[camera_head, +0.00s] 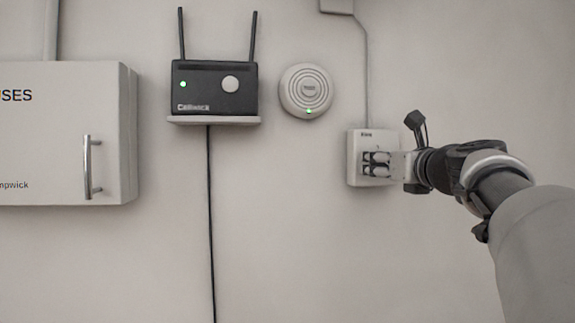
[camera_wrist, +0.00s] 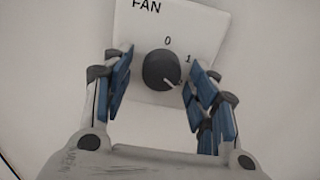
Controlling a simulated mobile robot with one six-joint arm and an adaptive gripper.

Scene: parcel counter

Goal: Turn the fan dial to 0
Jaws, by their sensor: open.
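The fan control is a white square plate marked FAN (camera_wrist: 207,18) in the wrist view, with a round black dial (camera_wrist: 160,69) at its middle. The marks 0 and 1 show above and to the upper right of the dial. A small light mark shows at the dial's lower right edge, apart from the 0. My gripper (camera_wrist: 160,74) is open, with one blue-padded finger on each side of the dial and gaps between. Any further numbers are hidden behind the right finger. In the head view my gripper (camera_head: 376,163) is in front of the fan box (camera_head: 354,158) and covers its dial.
A round white detector (camera_head: 305,91) and a black router (camera_head: 214,90) on a shelf are on the wall to the left. A white cabinet (camera_head: 60,130) with a metal handle is at the far left. A conduit (camera_head: 366,70) rises from the fan box.

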